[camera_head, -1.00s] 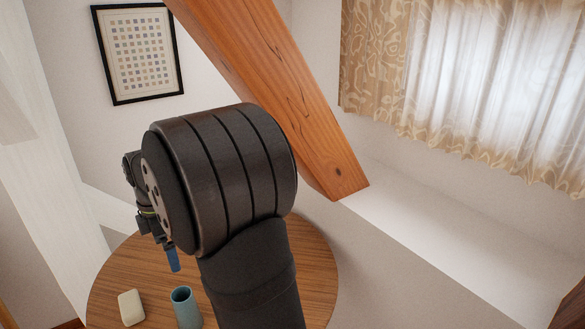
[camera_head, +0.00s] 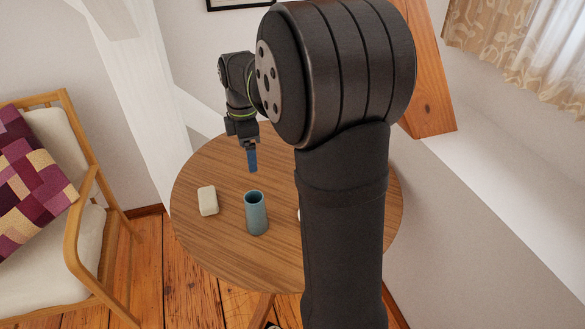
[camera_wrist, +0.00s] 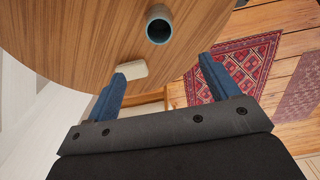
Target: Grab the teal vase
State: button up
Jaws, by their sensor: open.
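The teal vase (camera_head: 256,214) stands upright on the round wooden table (camera_head: 222,250), and its open mouth faces up. In the wrist view the vase (camera_wrist: 159,27) is at the top centre, beyond the fingertips. My gripper (camera_head: 252,160) hangs above the table, behind the vase in the head view, and does not touch it. In the wrist view its two blue fingers (camera_wrist: 162,70) are spread apart with nothing held between them.
A cream, soap-like block (camera_head: 208,201) lies left of the vase; it also shows near the left finger (camera_wrist: 132,69). A pale object is mostly hidden behind my arm. A cushioned chair (camera_head: 88,230) stands left. A timber brace (camera_head: 428,90) slopes behind at right.

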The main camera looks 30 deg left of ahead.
jog(key=shift+f, duration=0.1)
jog(key=m, duration=1.3)
send_near(249, 193)
jog(key=f, duration=0.5)
jog(key=s+d+f, duration=0.1)
jog(key=f, duration=0.2)
jog(key=shift+s+d+f, duration=0.1)
jog(key=f, duration=0.2)
jog(key=d+f, duration=0.1)
jog(key=f, duration=0.2)
jog(key=shift+w+f, duration=0.1)
jog(key=shift+w, duration=0.1)
jog(key=c, duration=1.7)
jog(key=shift+c, duration=0.3)
